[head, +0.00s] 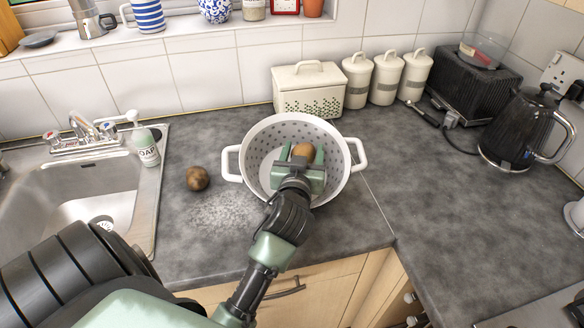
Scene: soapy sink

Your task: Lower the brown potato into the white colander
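The white colander (243,160), with two handles and dark holes, stands upright on the grey worktop. My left gripper (303,156) reaches over its near rim, and its fingers are inside the colander's outline. The gripper is shut on a light brown potato (304,150), which shows between the green fingers. The gripper partly hides the potato's lower side, so I cannot tell whether it touches the colander floor. A darker, mottled brown potato (197,178) lies on the worktop left of the colander. My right gripper is not in view.
A steel sink (150,195) with a tap (85,130) and soap bottle (145,147) is at the left. A cream bread bin (308,90) and several canisters (385,78) stand behind the colander. A toaster (470,90) and black kettle (515,130) are at the right.

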